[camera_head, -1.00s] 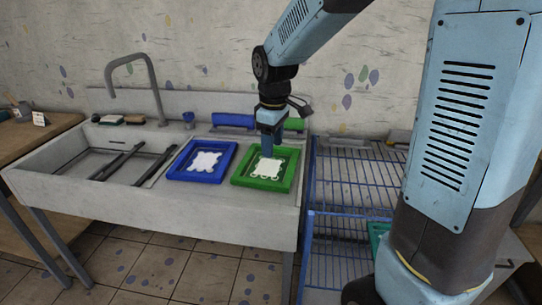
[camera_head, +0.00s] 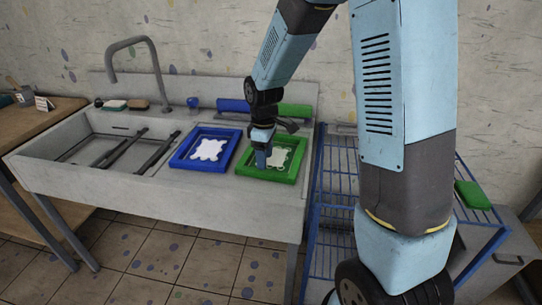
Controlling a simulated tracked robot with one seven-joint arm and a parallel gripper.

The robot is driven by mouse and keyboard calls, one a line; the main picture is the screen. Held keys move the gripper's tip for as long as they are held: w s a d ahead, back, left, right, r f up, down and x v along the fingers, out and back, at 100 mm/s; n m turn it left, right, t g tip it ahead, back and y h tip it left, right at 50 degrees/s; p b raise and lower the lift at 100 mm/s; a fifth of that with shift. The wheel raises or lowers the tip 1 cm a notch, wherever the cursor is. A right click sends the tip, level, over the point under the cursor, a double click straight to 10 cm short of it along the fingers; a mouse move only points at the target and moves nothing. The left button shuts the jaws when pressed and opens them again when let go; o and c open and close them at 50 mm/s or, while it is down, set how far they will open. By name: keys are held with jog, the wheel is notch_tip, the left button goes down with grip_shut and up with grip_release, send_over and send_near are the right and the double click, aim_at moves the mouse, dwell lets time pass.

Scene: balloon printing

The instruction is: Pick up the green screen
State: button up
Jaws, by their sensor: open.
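The green screen (camera_head: 286,173) is a flat green frame with a pale panel and a white pattern. It lies on the sink counter, to the right of a blue screen (camera_head: 181,163) of the same kind. My gripper (camera_head: 263,160) points down over the left part of the green screen and hides part of its left side and panel. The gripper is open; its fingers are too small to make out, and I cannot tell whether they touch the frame.
The sink basin (camera_head: 60,150) with dark bars is at the left. Blue and green rolls lie along the back of the counter, behind my gripper. A blue wire rack (camera_head: 325,210) stands to the right, with a green item (camera_head: 472,195) near its far side. A tap (camera_head: 155,60) rises at the back.

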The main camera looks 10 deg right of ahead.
jog(key=shift+w+f, duration=0.15)
jog(key=shift+f, duration=1.25)
jog(key=shift+w+f, duration=0.15)
jog(key=shift+f, duration=1.2)
grip_shut()
